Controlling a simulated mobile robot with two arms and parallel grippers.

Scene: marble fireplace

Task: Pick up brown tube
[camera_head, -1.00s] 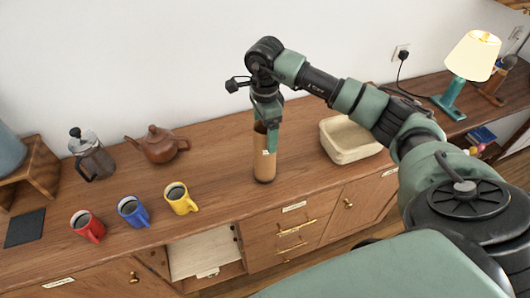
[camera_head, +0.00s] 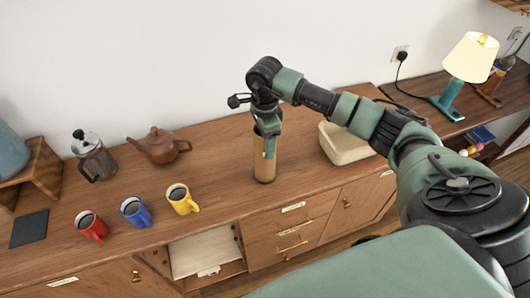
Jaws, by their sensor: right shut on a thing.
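The brown tube (camera_head: 263,168) stands upright on the wooden cabinet top, near the middle of the head view. My right gripper (camera_head: 267,138) comes down from above and is shut on the upper part of the tube, hiding its rim. The tube's lower end appears at the cabinet surface; I cannot tell whether it touches. My left gripper is not in view.
A cream basket (camera_head: 345,142) stands right of the tube. A brown teapot (camera_head: 161,146), a French press (camera_head: 93,158) and red (camera_head: 90,226), blue (camera_head: 134,212) and yellow (camera_head: 181,199) mugs stand left. A lamp (camera_head: 465,70) stands far right.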

